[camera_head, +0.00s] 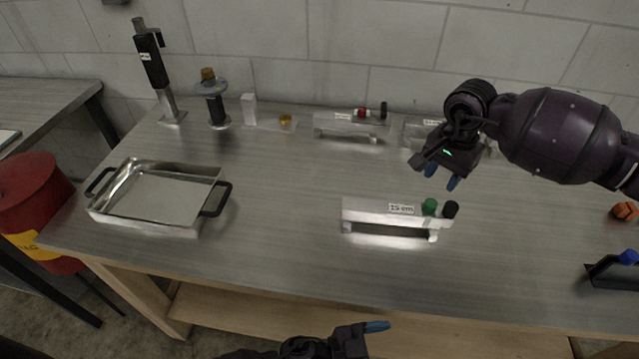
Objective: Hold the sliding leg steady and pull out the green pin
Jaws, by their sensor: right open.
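The green pin (429,206) shows as a round green knob on top of the right part of a low aluminium piece labelled "15 cm" (370,212). A black knob (450,210) stands beside it at the right end. I cannot tell for sure which part is the sliding leg. My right gripper (442,176) is open and empty, above and behind the green pin, with its blue fingertips pointing down. My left gripper (376,327) is low at the bottom edge, in front of the table; one blue fingertip shows and the rest is unclear.
A metal tray with black handles (150,225) stands on the left of the table. At the back are a black-and-silver post (152,65), a round-flanged stand (212,95) and a similar piece with a red knob (350,124). A blue-knobbed black part (610,268) lies at the right.

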